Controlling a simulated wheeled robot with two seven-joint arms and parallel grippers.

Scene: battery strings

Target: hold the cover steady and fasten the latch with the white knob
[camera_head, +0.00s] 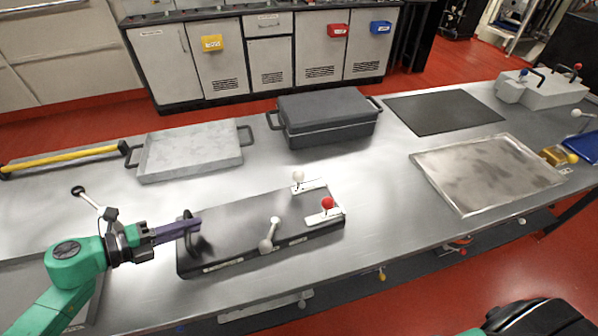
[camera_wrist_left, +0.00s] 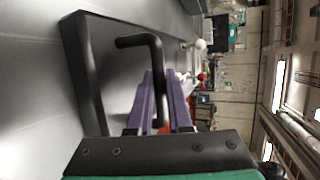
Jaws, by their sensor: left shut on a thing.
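The dark cover (camera_head: 235,222) lies flat on the metal table, front centre. My left gripper (camera_head: 193,226) has purple fingers and is shut on the black handle (camera_head: 188,240) at the cover's left end. In the left wrist view the fingers (camera_wrist_left: 160,103) straddle the bent black handle (camera_wrist_left: 152,42). The white knob (camera_head: 298,176) stands on a white latch plate (camera_head: 312,185) at the cover's far right corner. The red knob (camera_head: 327,203) stands on another plate at the right end. A pale lever (camera_head: 270,235) lies at the near edge. My right gripper is not in view.
A grey tray (camera_head: 190,155) and a dark lidded box (camera_head: 325,115) stand behind the cover. A black mat (camera_head: 445,112) and a metal-framed panel (camera_head: 488,170) lie to the right. The table between cover and panel is clear.

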